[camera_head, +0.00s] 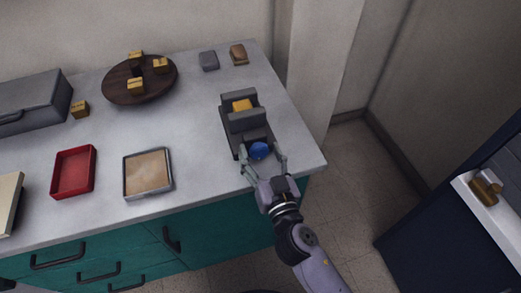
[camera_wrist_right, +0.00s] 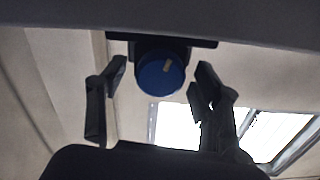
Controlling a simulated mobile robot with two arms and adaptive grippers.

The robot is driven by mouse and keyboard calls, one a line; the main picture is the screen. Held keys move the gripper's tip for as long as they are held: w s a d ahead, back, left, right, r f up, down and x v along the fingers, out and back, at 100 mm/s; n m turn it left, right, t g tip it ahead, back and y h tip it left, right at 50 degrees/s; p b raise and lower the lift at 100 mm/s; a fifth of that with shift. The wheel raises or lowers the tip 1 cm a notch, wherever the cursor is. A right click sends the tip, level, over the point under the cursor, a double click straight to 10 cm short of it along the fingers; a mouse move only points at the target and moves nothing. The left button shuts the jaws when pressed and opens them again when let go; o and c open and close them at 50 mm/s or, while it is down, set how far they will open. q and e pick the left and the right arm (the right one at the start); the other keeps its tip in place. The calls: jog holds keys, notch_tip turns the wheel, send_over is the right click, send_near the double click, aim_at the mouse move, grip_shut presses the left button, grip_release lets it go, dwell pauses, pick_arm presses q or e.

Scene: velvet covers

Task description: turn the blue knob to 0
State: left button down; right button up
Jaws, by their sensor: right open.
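The blue knob (camera_head: 259,151) sits on the front of a dark grey device (camera_head: 246,122) near the counter's right end. In the right wrist view the knob (camera_wrist_right: 160,75) shows a small pale mark on its face, toward the upper right. My right gripper (camera_head: 264,161) is open, with one finger on each side of the knob. In the right wrist view the fingers (camera_wrist_right: 158,82) stand apart from the knob, with gaps on both sides. No numbers on the dial can be read. My left gripper is not in view.
The grey counter (camera_head: 200,105) has free room left of the device. On it are a red tray (camera_head: 92,188), a tan-filled tray (camera_head: 127,191), a round dark board (camera_head: 117,96) with yellow blocks and a grey case (camera_head: 63,94). The counter's right edge is close to my arm.

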jog(key=shift+c, duration=1)
jog(key=c, duration=1)
jog(key=shift+o, duration=0.2)
